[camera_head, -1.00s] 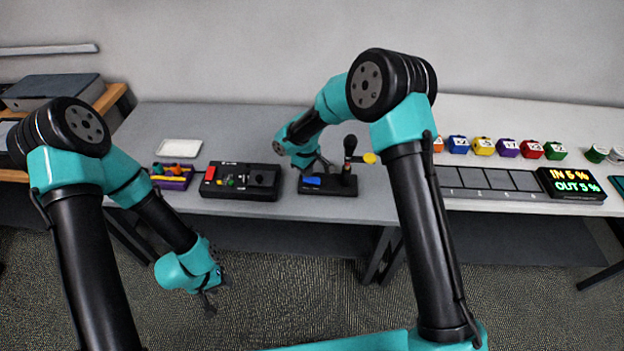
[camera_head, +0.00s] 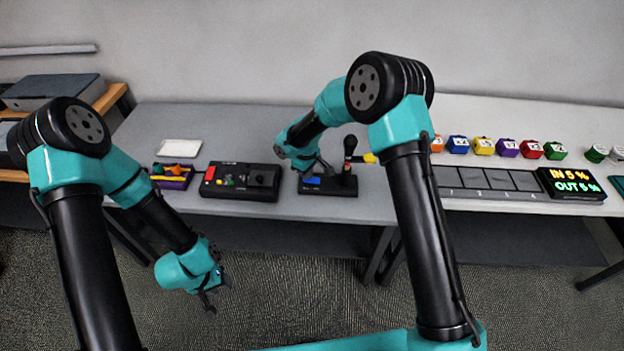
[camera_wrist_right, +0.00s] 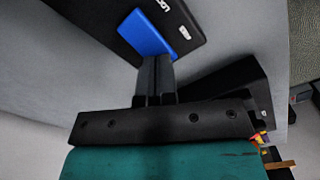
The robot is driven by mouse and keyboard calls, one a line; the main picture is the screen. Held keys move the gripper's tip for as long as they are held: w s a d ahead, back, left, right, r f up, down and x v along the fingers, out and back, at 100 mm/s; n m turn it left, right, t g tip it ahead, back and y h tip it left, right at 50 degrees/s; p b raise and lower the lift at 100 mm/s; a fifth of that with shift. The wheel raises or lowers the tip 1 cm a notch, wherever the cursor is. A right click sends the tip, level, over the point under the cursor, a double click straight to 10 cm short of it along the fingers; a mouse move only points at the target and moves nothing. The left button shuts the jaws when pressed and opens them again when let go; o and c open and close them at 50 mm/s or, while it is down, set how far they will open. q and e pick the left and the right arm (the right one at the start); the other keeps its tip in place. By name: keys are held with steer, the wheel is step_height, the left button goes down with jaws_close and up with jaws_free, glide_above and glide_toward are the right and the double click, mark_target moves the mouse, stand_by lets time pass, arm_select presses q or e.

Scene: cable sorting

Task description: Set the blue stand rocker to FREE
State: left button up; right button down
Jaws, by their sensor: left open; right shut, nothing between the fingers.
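The black stand (camera_head: 340,188) sits on the grey table, with a blue rocker (camera_head: 312,181) on its left part and an upright black-knobbed post with a yellow piece (camera_head: 369,158) on its right. The blue rocker (camera_wrist_right: 148,33) also shows large in the right wrist view, beside partly cut-off white lettering and a small white mark. My right gripper (camera_head: 326,172) is shut and empty, just over the rocker. Its fingertips (camera_wrist_right: 155,60) reach the rocker's near edge; I cannot tell whether they touch. My left gripper (camera_head: 210,295) is open and empty, low in front of the table.
A black box with a red block and small knobs (camera_head: 241,181) stands left of the stand. Further left are a purple tray (camera_head: 172,183) and a white tray (camera_head: 180,148). Several coloured blocks and a lit display (camera_head: 573,185) are at the right.

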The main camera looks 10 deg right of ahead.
steer(key=shift+f, duration=0.6)
stand_by(0.4)
steer(key=shift+r, duration=3.5)
